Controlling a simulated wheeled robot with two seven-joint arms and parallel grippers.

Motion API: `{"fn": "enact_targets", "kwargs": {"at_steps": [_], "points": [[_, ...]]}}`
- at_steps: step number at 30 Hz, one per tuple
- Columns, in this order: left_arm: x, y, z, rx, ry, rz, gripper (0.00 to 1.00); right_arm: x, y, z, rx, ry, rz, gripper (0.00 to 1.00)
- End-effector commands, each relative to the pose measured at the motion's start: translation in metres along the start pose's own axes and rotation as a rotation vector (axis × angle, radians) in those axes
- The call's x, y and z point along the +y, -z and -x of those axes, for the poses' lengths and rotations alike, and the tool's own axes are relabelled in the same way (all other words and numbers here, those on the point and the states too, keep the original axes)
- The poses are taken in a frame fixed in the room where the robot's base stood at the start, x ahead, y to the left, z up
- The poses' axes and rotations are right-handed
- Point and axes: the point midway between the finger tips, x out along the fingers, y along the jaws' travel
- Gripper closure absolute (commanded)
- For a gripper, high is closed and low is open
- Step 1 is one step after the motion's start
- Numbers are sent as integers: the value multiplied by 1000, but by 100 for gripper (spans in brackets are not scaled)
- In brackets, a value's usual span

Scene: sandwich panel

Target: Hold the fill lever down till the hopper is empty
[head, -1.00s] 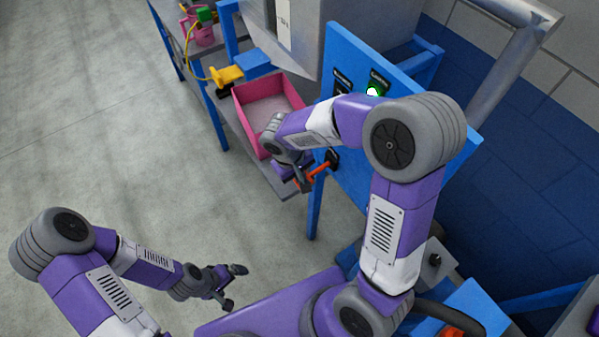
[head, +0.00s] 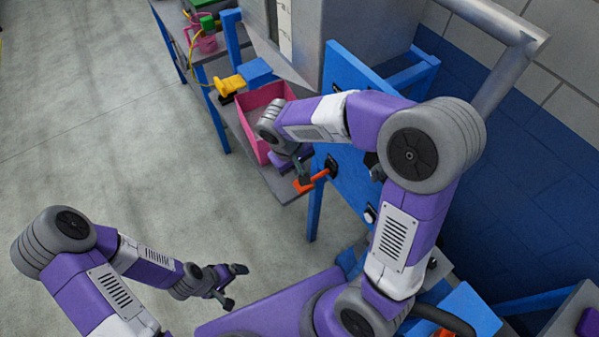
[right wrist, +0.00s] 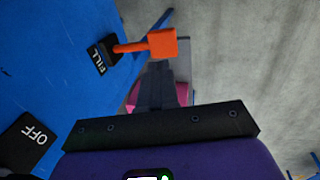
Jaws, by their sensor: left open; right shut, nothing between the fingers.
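The orange fill lever (head: 303,186) sticks out from the blue panel (head: 345,200). In the right wrist view the lever (right wrist: 162,43) comes out beside a black FILL label (right wrist: 98,62). My right gripper (head: 302,174) is shut and empty, its fingertips at the lever's orange end; I cannot tell whether they touch it. The grey hopper (head: 370,40) is at the top with a pale strip window (head: 285,30); its fill level is unclear. A pink bin (head: 245,105) stands below it, partly behind my right arm. My left gripper (head: 234,286) is open and empty, over the floor.
A yellow piece (head: 231,85) and a blue block (head: 257,70) are beside the pink bin. A pink jug (head: 206,42) stands farther back. An OFF label (right wrist: 35,135) is on the panel in the right wrist view. The floor at left is clear.

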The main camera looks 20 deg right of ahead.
Motion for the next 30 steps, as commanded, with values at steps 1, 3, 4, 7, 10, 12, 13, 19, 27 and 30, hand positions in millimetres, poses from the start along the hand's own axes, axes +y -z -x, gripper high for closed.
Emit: {"fn": "enact_targets", "kwargs": {"at_steps": [1,3,4,7,10,12,13,19,27,30], "points": [[1,0,2,-1,0,0,2,2,1,14,6,1,0,100],[2,0,4,-1,0,1,2,3,1,29,4,0,0,100],[2,0,5,-1,0,1,2,4,1,35,4,1,0,100],[2,0,7,-1,0,1,2,7,0,50,2,0,0,100],[3,0,8,-1,0,1,2,8,0,61,1,0,1,100],[3,-1,9,-1,0,1,2,8,0,66,1,1,1,100],[3,0,9,-1,0,1,2,8,0,67,1,1,1,100],[3,-1,9,-1,0,1,2,8,0,68,-1,0,2,100],[3,-1,9,-1,0,1,2,9,0,68,-1,0,2,100],[3,-1,9,-1,0,1,2,9,0,68,-1,0,2,100]]}}
